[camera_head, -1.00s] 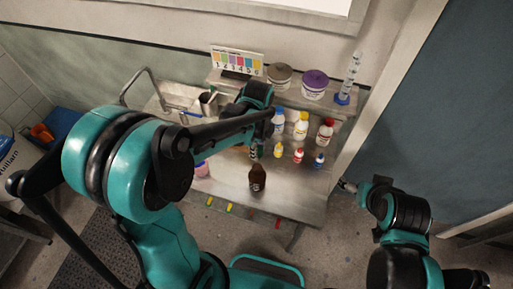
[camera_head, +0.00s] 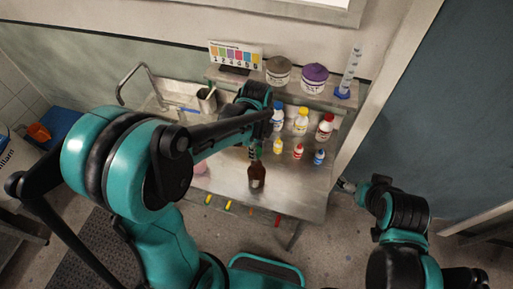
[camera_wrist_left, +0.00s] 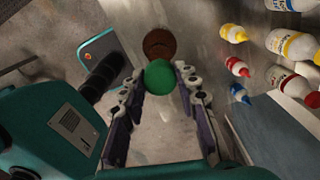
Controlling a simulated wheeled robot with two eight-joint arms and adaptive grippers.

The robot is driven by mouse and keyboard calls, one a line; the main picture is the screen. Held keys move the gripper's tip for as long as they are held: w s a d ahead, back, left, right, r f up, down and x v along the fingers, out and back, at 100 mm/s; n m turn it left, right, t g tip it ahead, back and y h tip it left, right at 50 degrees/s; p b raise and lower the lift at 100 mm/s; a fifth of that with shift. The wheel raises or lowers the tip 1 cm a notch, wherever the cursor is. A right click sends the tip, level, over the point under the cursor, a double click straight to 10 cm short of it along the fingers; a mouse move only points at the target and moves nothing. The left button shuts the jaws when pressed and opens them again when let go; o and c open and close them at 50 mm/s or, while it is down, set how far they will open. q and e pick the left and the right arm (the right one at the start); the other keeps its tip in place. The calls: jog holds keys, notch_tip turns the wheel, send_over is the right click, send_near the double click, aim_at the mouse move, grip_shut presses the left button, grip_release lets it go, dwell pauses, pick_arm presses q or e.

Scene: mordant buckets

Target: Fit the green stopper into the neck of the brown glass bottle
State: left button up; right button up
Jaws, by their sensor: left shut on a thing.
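The brown glass bottle (camera_head: 257,178) stands upright near the front of the metal table. In the left wrist view the bottle (camera_wrist_left: 159,42) shows just beyond the stopper. My left gripper (camera_head: 255,151) is over the bottle's neck in the head view. In the left wrist view its fingers (camera_wrist_left: 161,84) are shut on the round green stopper (camera_wrist_left: 159,78). The stopper overlaps the bottle's near edge there; I cannot tell whether the two touch. My right gripper (camera_head: 346,186) is off the table's right edge, away from the bottle; its jaws are too small to read.
Small yellow (camera_head: 278,147), red-capped (camera_head: 298,152) and blue-capped (camera_head: 319,158) bottles stand behind and right of the brown bottle, with larger bottles behind them. A raised shelf holds a grey tub (camera_head: 278,72), a purple-lidded tub (camera_head: 314,80) and a cylinder (camera_head: 350,75). Table right of the brown bottle is clear.

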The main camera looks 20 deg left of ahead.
pick_arm(q)
jog(key=shift+f+b, duration=2.5)
jog(key=shift+f, duration=0.5)
jog(key=o, duration=1)
jog(key=shift+o, duration=0.2)
notch_tip(320, 180, up, 12)
jog(key=shift+r, duration=0.1)
